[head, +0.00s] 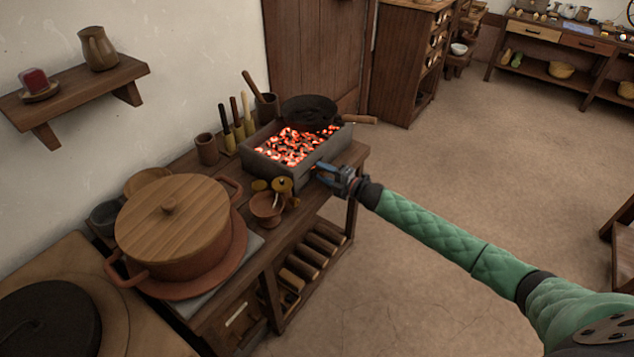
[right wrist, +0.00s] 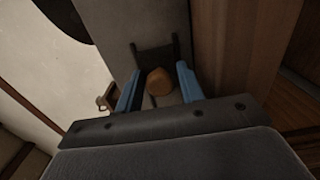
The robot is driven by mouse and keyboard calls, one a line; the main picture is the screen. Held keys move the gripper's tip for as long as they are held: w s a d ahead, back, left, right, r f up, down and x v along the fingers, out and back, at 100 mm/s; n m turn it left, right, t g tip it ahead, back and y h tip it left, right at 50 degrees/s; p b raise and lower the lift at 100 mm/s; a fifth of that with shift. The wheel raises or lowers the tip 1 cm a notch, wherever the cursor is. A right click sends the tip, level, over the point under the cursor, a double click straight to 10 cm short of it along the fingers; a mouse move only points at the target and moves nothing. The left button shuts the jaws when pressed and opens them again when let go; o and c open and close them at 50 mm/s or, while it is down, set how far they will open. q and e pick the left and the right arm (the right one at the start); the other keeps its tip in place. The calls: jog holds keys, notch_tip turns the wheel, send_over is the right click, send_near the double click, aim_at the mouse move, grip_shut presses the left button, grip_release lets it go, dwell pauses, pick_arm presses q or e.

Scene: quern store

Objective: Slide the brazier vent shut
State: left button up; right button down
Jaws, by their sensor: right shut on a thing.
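The brazier (head: 264,167) is a grey rectangular box of glowing coals on the wooden bench. My right gripper (head: 325,172) is at its side wall, near the bench edge. In the right wrist view, the blue fingers of this gripper (right wrist: 158,80) are on either side of a small wooden knob (right wrist: 159,84) and are shut on it. A dark vent frame (right wrist: 155,56) shows just beyond the knob, against the grey brazier wall (right wrist: 150,20). The fingers hide part of the vent, and I cannot tell how far it is open. My left gripper is not in view.
A black pan (head: 310,110) rests on the brazier's far end. A lidded pot (head: 172,222), a small copper bowl (head: 267,207) and several upright tools stand along the bench (head: 265,255). The floor (head: 440,160) to the right is clear.

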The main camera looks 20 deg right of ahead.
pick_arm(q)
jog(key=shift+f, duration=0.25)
pick_arm(e)
jog(key=shift+w+d, duration=0.15)
jog(key=shift+d, duration=0.05)
jog(key=c, duration=1.2)
grip_release()
jog(key=shift+d, duration=0.1)
jog(key=shift+o, duration=0.2)
